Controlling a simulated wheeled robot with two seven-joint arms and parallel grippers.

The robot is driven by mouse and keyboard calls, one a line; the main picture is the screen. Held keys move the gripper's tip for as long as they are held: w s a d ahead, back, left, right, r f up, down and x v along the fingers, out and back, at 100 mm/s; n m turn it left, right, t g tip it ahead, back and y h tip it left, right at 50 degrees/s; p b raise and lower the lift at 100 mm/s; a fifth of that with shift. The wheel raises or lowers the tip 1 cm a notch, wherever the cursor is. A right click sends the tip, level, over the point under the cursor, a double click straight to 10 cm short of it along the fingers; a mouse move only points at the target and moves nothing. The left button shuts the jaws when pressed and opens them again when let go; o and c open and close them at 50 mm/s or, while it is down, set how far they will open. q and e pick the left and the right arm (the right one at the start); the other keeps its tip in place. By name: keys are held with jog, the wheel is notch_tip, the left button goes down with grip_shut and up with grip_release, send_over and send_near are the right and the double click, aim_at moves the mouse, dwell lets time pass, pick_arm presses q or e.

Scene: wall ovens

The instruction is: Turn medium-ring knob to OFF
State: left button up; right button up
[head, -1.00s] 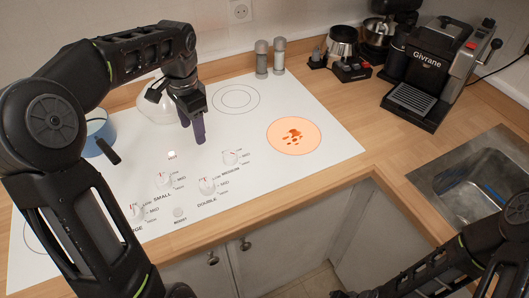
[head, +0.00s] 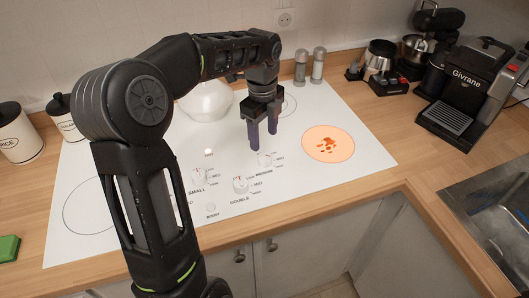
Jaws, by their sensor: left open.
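The medium-ring knob (head: 265,159) is a small white knob on the white cooktop (head: 357,174), right of the other knobs, with the word MEDIUM printed beside it. Its pointer is too small to read. My left gripper (head: 263,141) points down just behind and above this knob, its two dark purple fingers apart with nothing between them. I cannot tell whether a fingertip touches the knob. My right gripper is not in view.
The double knob (head: 240,184) and small knob (head: 198,174) sit left of the medium knob. A glass pot (head: 207,102) and two shakers (head: 309,66) stand farther back. A coffee machine (head: 462,92) and sink (head: 490,205) are at right. My left arm hides part of the cooktop.

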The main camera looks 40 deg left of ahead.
aim_at(264, 154)
pick_arm(q)
notch_tip(264, 154, down, 8)
jog(key=shift+r+p, duration=0.15)
jog(key=shift+p, duration=0.4)
jog(key=shift+w, duration=0.1)
grip_shut()
dwell(0.3)
